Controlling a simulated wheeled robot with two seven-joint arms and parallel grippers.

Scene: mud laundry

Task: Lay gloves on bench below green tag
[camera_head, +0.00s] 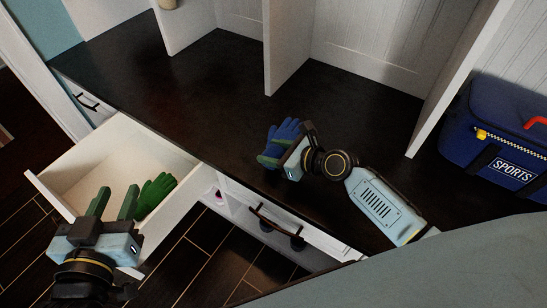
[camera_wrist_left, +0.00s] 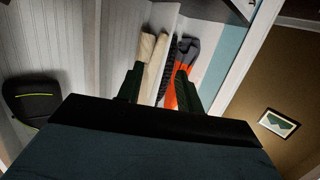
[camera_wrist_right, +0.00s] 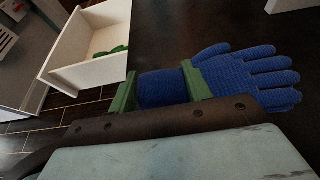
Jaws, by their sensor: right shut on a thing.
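A blue knitted glove (camera_head: 287,130) is held in my right gripper (camera_head: 281,155), over the dark bench top (camera_head: 190,85); it also shows in the right wrist view (camera_wrist_right: 245,72), with its cuff between the green fingers and its fingers pointing right. I cannot tell whether it touches the bench. A green glove (camera_head: 155,193) lies in the open white drawer (camera_head: 190,190), and part of it shows in the right wrist view (camera_wrist_right: 112,51). My left gripper (camera_head: 114,195) is open and empty, over the drawer's front left part, left of the green glove. No green tag is visible.
White dividers (camera_head: 285,45) split the back of the bench into bays. A blue sports bag (camera_head: 500,135) stands at the right. A closed drawer with a dark handle (camera_head: 278,222) is below the bench. Hanging coats (camera_wrist_left: 160,60) show in the left wrist view. The bench's left part is clear.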

